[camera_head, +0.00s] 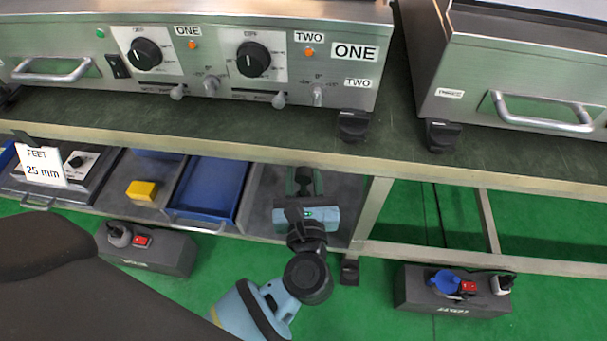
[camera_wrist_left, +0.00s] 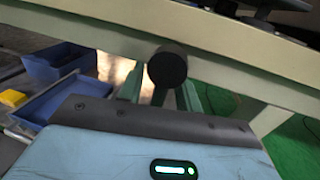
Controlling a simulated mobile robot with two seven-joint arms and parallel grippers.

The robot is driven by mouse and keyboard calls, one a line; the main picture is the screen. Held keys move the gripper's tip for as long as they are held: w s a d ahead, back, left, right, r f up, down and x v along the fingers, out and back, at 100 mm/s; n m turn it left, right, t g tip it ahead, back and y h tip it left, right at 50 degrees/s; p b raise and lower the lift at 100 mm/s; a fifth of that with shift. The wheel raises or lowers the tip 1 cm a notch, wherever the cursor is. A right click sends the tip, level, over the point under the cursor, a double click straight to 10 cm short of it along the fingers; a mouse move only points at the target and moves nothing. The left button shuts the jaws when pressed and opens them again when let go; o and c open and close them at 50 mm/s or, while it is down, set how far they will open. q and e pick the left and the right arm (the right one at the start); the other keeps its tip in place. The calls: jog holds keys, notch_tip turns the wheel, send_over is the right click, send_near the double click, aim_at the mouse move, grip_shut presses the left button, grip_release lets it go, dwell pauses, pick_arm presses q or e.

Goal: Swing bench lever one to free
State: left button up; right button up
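My left gripper (camera_head: 304,180) is just below the front edge of the bench (camera_head: 150,139), its two greenish fingers apart and pointing toward the bench. A dark round knob-like end (camera_wrist_left: 168,68) shows in the left wrist view in front of the pale bench edge, roughly between the fingers. I cannot tell whether it is bench lever one, or whether the fingers touch it. On the steel panel above, small metal levers show, one near the middle (camera_head: 212,85) and one at the right (camera_head: 318,94). No lever is clearly marked as bench lever one. My right gripper is not in view.
A blue drawer (camera_head: 207,192) and a yellow block (camera_head: 142,190) sit on the lower shelf left of my gripper. A bench leg (camera_head: 371,212) stands close on the right. Dark boxes with plugs, left (camera_head: 150,254) and right (camera_head: 452,293), lie on the green floor.

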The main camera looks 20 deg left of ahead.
pick_arm(q)
jog(key=shift+w+a, duration=0.1)
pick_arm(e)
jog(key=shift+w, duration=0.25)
pick_arm(q)
jog(key=shift+c, duration=0.4)
grip_shut()
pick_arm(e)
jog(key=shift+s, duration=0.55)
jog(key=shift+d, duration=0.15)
